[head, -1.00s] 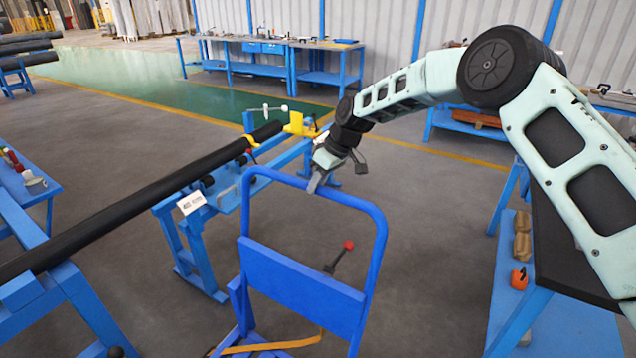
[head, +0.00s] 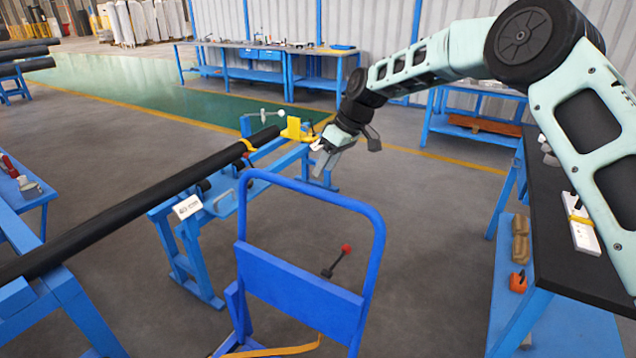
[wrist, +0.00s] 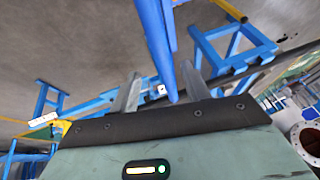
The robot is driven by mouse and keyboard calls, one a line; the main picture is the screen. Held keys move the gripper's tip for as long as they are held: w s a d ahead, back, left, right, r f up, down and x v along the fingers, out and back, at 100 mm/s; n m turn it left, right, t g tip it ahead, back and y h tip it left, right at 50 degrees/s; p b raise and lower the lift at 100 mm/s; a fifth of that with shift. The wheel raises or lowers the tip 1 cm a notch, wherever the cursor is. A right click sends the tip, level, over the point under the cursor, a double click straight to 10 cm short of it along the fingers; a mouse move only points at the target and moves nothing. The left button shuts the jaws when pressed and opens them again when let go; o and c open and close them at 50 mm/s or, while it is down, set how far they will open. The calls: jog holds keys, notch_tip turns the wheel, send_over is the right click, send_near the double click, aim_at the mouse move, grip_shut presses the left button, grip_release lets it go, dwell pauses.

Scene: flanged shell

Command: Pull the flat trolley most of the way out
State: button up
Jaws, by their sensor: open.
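The flat trolley shows in the head view as a blue tubular push handle with a flat blue crossbar panel (head: 297,293), standing upright at the lower middle. Its deck is mostly cut off by the bottom edge. An orange-yellow strap (head: 280,350) lies low across it. My gripper (head: 346,158) is open and empty, above and beyond the handle's top bar in the picture, and appears apart from it. In the wrist view, a blue bar (wrist: 158,40), probably the trolley handle, runs down between my two spread fingers (wrist: 160,88). Contact with it cannot be made out.
A long black pipe (head: 130,205) rests on blue stands left of the trolley, with a yellow clamp (head: 293,130) at its end. A dark-topped blue bench (head: 560,235) stands close on the right. A red-knobbed lever (head: 338,260) shows behind the handle. Floor beyond is open.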

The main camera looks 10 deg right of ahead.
jog(key=b+v, duration=0.1)
jog(key=v, duration=0.9)
jog(key=shift+r, duration=0.25)
jog(key=shift+d, duration=0.1)
